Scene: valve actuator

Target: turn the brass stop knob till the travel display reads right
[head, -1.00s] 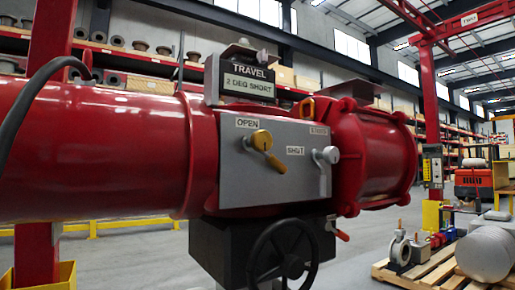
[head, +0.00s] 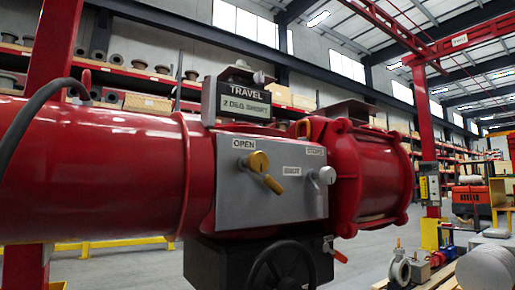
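The brass stop knob (head: 259,163) sits under the OPEN label on the grey face plate (head: 245,205) of the red actuator (head: 90,175). Its lever points down and to the right. A silver knob (head: 325,175) is to the right, by the SHUT label. The travel display (head: 240,104) stands on top; its text is slightly blurred and looks like "2 DEG SHORT". Neither of my grippers shows in the head view.
A black handwheel (head: 283,265) is below the plate, cut off by the lower edge. A red post (head: 50,60) and black cable are at left. Open floor and a pallet lie at right.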

